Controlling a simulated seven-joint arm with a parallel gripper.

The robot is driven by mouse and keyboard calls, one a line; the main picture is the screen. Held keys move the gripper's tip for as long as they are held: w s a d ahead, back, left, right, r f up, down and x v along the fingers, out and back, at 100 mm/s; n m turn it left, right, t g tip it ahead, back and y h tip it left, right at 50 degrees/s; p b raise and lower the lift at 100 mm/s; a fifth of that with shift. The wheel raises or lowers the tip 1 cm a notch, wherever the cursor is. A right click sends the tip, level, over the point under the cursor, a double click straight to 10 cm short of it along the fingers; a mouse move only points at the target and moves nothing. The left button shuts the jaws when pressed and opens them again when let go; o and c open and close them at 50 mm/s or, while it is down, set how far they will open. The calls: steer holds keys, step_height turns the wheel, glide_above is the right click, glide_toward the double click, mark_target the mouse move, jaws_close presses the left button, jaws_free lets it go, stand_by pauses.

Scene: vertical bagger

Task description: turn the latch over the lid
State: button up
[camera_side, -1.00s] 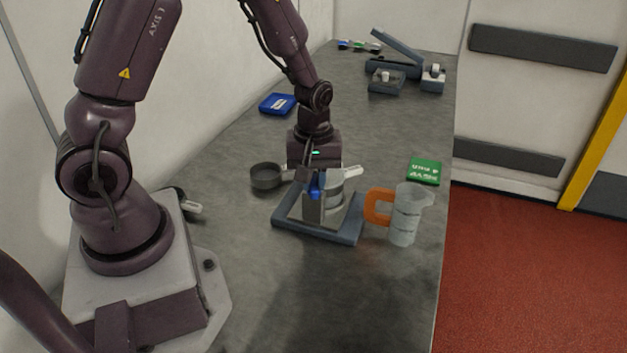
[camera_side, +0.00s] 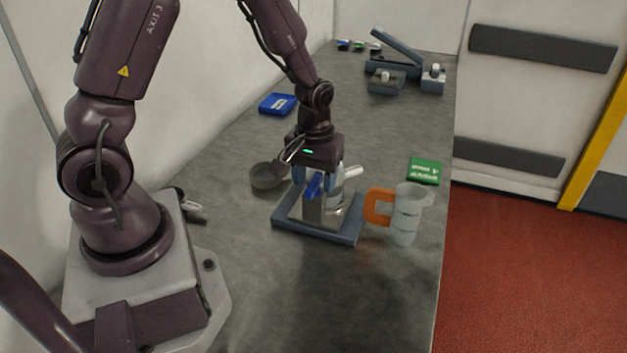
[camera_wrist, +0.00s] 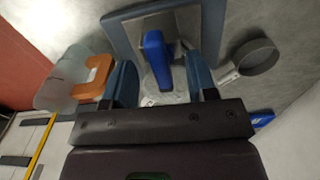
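The blue latch (camera_side: 314,187) sits on top of a grey post (camera_side: 313,210) on the fixture; the wrist view shows it as a blue bar (camera_wrist: 157,60). My gripper (camera_wrist: 162,66) is open, pointing down, with one finger on each side of the latch. Clear gaps show between latch and fingers in the wrist view. A pale round vessel (camera_side: 336,205) stands beside the post, with a light handle (camera_side: 352,171) pointing right. Its lid is largely hidden under my gripper, so I cannot tell whether the latch lies over it.
The fixture has a blue-grey base (camera_side: 290,229). A clear jug (camera_side: 406,225) with an orange handle stands close on its right, and a dark pan (camera_side: 267,177) on its left. A green packet (camera_side: 425,170) and blue packet (camera_side: 277,103) lie farther back. The front counter is clear.

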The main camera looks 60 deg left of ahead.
steer(key=shift+r, duration=2.5)
step_height(320, 180, up, 13)
